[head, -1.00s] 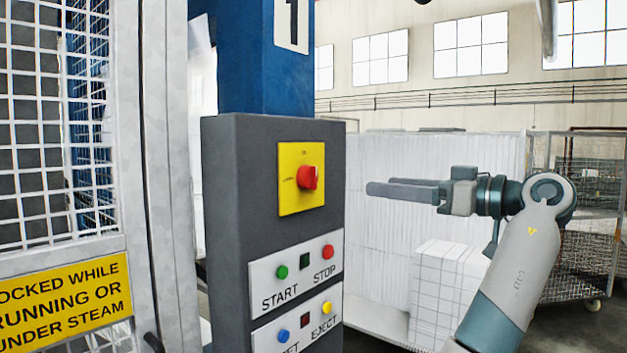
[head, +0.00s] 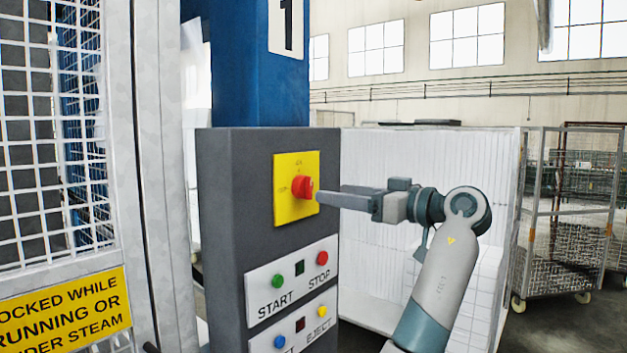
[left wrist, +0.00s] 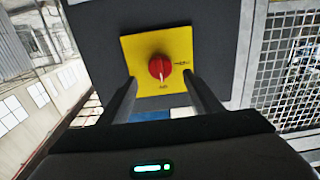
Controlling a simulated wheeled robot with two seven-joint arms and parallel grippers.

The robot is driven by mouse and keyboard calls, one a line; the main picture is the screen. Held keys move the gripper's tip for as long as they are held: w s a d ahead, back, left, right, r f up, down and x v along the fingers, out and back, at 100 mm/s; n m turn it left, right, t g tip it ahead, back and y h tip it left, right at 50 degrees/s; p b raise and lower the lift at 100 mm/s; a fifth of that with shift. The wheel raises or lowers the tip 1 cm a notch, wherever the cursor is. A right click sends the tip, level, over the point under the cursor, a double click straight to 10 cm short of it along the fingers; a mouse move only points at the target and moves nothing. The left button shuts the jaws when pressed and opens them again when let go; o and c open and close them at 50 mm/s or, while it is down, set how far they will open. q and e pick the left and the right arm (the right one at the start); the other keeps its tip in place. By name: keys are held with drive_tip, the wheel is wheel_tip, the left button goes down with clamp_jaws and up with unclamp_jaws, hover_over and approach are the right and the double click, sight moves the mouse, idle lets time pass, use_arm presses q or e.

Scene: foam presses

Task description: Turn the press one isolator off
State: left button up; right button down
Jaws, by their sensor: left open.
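The press one isolator is a red rotary knob (head: 302,187) on a yellow plate (head: 283,212), on the upper part of a grey control column. In the left wrist view the knob (left wrist: 159,67) is ahead of and between my two fingertips, and a pale mark on it seems to point at the label at the plate's lower edge there. My left gripper (head: 320,197) is open, its fingers pointing at the knob from the right, tips very close. Whether they touch it I cannot tell. My right gripper is not in view.
Below the isolator, a panel holds green START (head: 278,281) and red STOP (head: 322,258) buttons, with blue and yellow EJECT (head: 323,312) buttons under it. A mesh guard (head: 50,150) with a yellow sign (head: 65,308) stands left. White blocks and a wire cage trolley (head: 570,230) stand right.

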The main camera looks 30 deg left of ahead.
sight(311, 190)
use_arm(q)
drive_tip(key=a+p, duration=0.1)
drive_tip(key=a, duration=0.1)
drive_tip(key=a+p, duration=0.1)
drive_tip(key=a, duration=0.1)
drive_tip(key=a+p, duration=0.1)
drive_tip(key=a, duration=0.1)
drive_tip(key=shift+w+a+r, duration=0.15)
drive_tip(key=shift+w+a, duration=0.1)
drive_tip(key=shift+a, duration=0.5)
drive_tip(key=shift+c, duration=0.4)
drive_tip(key=c, duration=1)
